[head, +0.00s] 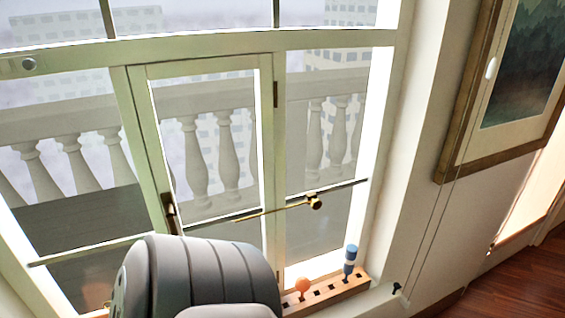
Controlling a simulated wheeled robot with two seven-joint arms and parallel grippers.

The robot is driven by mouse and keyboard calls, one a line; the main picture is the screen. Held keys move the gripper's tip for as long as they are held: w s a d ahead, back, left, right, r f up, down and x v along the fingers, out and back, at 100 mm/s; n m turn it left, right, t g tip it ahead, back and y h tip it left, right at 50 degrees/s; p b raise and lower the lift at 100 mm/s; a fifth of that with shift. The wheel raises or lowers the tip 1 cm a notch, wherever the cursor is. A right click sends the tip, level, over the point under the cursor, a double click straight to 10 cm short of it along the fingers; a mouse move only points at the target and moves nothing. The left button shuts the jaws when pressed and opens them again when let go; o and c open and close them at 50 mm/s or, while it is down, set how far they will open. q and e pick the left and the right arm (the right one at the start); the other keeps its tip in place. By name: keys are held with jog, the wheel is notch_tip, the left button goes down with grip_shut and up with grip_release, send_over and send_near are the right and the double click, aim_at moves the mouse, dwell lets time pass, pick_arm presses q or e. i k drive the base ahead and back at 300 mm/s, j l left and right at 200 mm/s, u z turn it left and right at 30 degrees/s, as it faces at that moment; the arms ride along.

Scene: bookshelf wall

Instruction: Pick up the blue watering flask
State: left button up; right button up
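The blue watering flask (350,256) stands upright on the right part of a wooden holder (340,291) on the window sill. It has a blue top, a pale band and a darker blue lower part. Its lowest part appears to sit in the holder. Neither of my grippers shows in the head view, so I cannot see whether they are open or shut.
An orange round object (302,285) stands left of the flask in the same holder. A brass rod (275,209) crosses the window above the holder. A framed picture (510,85) hangs right; wooden floor (505,285) shows below.

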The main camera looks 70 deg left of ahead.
aim_at(350, 259)
jog(key=j+u, duration=0.15)
jog(key=u, duration=1.35)
